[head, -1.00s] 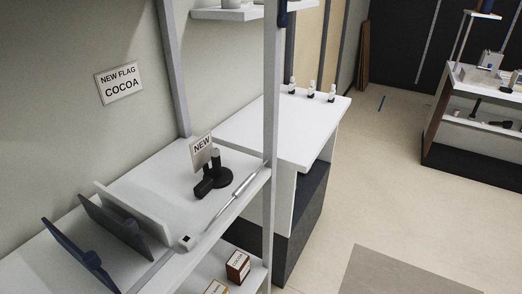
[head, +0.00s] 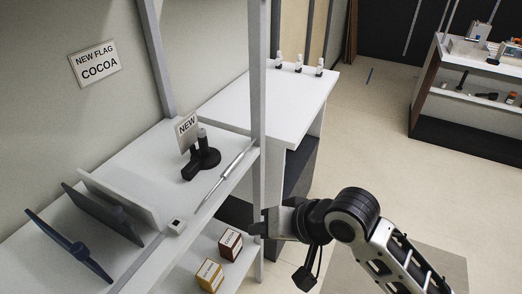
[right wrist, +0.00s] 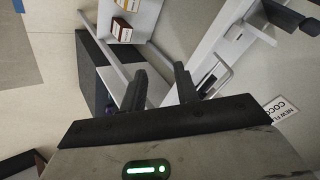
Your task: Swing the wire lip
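The wire lip (head: 226,178), a thin metal rod with a thicker grey sleeve, lies along the front edge of the upper white shelf (head: 150,157) in the head view. A small white block (head: 176,226) sits on the same edge, to the left of the rod's near end. My right gripper (head: 256,229) is below and right of the rod, beside the shelf's front post, apart from the rod. In the right wrist view its two dark fingers (right wrist: 160,86) stand apart with nothing between them. I cannot make out the wire lip surely there. My left gripper is not in view.
A black stand with a NEW card (head: 187,130) is behind the rod. Tilted panels (head: 105,212) stand at left. A red-brown box (head: 230,244) and a yellow-brown box (head: 209,274) are on the lower shelf. A grey post (head: 257,100) rises at the shelf's right end.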

